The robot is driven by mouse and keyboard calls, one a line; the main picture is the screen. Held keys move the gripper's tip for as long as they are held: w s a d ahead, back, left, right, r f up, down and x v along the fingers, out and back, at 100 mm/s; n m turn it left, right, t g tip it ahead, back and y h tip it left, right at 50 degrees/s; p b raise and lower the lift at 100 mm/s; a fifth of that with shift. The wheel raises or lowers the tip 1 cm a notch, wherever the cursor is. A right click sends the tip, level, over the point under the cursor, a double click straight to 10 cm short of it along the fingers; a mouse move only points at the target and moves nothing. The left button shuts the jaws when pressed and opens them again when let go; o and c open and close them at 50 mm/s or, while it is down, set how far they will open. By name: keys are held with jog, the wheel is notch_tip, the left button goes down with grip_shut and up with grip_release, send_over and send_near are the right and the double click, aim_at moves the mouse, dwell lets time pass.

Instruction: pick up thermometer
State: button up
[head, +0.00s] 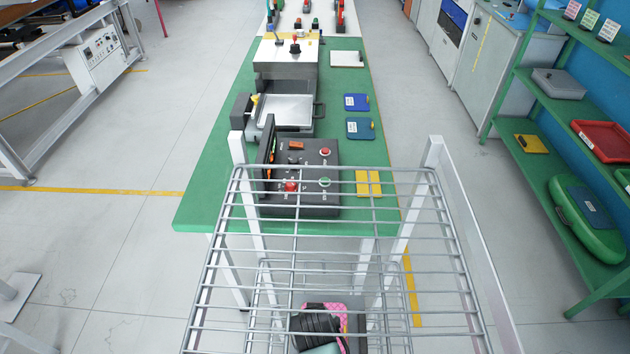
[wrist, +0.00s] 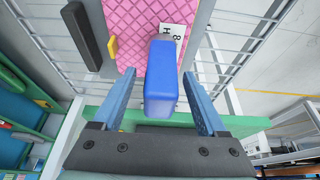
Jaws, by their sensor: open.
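A blue rounded block (wrist: 161,80), which may be the thermometer, lies over a pink quilted board (wrist: 135,25) in the wrist view. I see no readable marking on the block to confirm what it is. My gripper (wrist: 159,74) is open, with one blue finger on each side of the block. Gaps show between the block and both fingers. A white tag (wrist: 172,33) with dark characters lies beside the block's far end. In the head view the pink board (head: 343,312) shows inside the wire rack, mostly hidden by my dark wrist.
A wire rack (head: 330,166) with upright posts surrounds the working spot. A black bar (wrist: 86,36) and a small yellow block (wrist: 112,47) are left of the blue block. A green table (head: 215,170) with machines stands beyond, and green shelves (head: 541,108) stand at right.

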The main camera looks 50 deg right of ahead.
jog(key=shift+f, duration=0.1)
grip_shut()
dwell(0.4)
jog(key=shift+w+r, duration=0.1)
jog(key=shift+r, duration=0.1)
